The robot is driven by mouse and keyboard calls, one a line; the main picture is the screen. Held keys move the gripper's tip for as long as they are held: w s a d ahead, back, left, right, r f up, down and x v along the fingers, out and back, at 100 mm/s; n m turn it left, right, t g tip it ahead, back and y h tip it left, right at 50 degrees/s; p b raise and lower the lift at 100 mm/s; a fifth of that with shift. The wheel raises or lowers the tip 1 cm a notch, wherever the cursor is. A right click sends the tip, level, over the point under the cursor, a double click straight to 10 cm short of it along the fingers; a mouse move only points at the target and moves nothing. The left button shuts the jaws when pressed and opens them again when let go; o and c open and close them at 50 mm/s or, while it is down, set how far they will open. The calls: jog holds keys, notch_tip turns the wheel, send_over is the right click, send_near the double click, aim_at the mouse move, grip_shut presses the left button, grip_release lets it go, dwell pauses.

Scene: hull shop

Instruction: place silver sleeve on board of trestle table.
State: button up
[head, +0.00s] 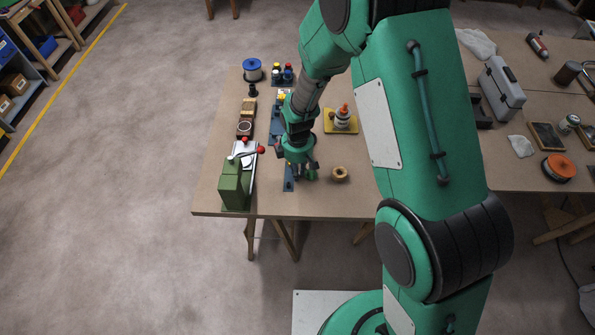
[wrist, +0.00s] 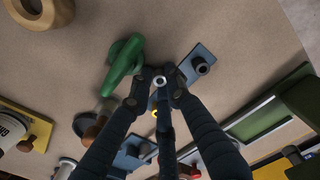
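The silver sleeve (wrist: 159,80) shows in the wrist view as a small pale ring between my fingertips. My gripper (wrist: 162,82) has its dark fingers closed in around it; in the head view my gripper (head: 299,175) is low over the front part of the trestle table (head: 215,190). Beneath the fingers is a blue plate (wrist: 207,53) with a dark, grey-topped post (wrist: 200,66). The fingers hide much of this plate, and I cannot tell whether the sleeve touches it. In the head view my gripper hides the sleeve.
A green press (head: 232,183) with a red knob stands left of my gripper. A brass-coloured ring (head: 340,174) lies to the right. A green object (wrist: 125,60) lies close beside my fingers. Behind are a yellow tray (head: 332,128) and a blue spool (head: 252,70). Bare tabletop lies near the front edge.

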jog(key=shift+r, duration=0.1)
notch_tip(320, 180, up, 12)
jog(key=p, duration=0.2)
jog(key=shift+p, duration=0.3)
dwell(0.5)
jog(key=shift+r, duration=0.15)
dwell(0.6)
jog(key=s+d+r+m+t, duration=0.15)
jog(key=d+r, duration=0.25)
jog(key=r, duration=0.4)
jog(key=s+d+r+m, duration=0.3)
jog(key=d+r, duration=0.2)
jog(key=r, duration=0.3)
jog(key=s+d+r+m+t, duration=0.1)
jog(key=s+d+r+m, duration=0.25)
jog(key=r, duration=0.45)
jog(key=s+d+r+m+t, duration=0.1)
jog(key=s+d+r+m, duration=0.3)
jog(key=s, duration=0.5)
jog(key=s+d+r+m+t, duration=0.2)
jog(key=s+d+r+m, duration=0.2)
jog(key=s, duration=0.5)
jog(key=shift+d+r, duration=1.35)
jog(key=shift+r, duration=0.25)
